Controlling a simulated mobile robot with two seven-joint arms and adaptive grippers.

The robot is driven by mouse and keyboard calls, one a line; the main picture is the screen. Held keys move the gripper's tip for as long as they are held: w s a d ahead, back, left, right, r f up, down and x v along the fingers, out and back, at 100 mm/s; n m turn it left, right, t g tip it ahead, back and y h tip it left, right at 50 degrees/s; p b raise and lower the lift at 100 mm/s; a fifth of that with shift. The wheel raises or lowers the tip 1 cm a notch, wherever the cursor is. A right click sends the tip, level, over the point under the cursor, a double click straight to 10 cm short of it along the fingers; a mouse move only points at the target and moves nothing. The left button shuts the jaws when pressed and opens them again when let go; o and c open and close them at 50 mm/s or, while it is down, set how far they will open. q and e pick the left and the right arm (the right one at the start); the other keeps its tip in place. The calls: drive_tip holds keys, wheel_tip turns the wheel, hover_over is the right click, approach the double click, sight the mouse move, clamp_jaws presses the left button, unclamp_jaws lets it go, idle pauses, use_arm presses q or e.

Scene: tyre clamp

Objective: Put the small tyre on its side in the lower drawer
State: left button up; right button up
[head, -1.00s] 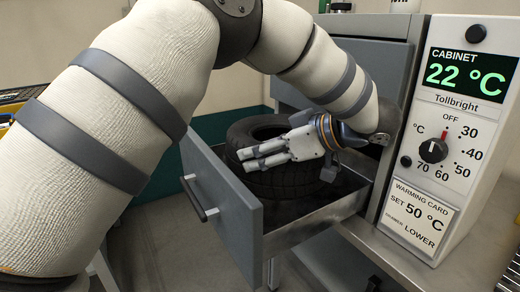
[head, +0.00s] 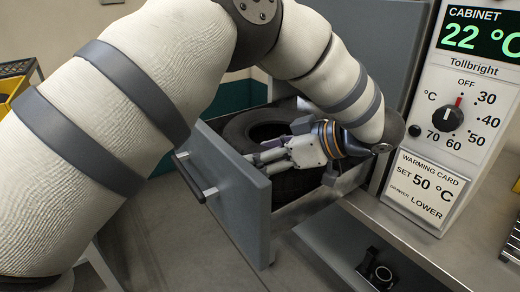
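The black tyre (head: 238,128) lies on its side inside the open grey drawer (head: 228,190), below a closed upper drawer front (head: 375,45). My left gripper (head: 257,164) is over the drawer, in front of the tyre and hiding part of it. Its pale fingers point left toward the drawer front, with nothing seen between them. I cannot tell how far apart they are or whether they touch the tyre. My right gripper is not in view.
The cabinet's control panel (head: 465,105) reads 22 °C, and its warming card (head: 428,190) says set 50 °C, drawer lower. The dial (head: 447,118) is on the panel. A metal worktop (head: 420,240) runs at the right.

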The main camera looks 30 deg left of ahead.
use_arm(q)
drive_tip(key=shift+o, duration=0.8)
drive_tip(key=shift+r, duration=0.1)
drive_tip(key=s+b+v, duration=0.1)
drive_tip(key=v, duration=1.1)
drive_tip(key=shift+w+b, duration=0.4)
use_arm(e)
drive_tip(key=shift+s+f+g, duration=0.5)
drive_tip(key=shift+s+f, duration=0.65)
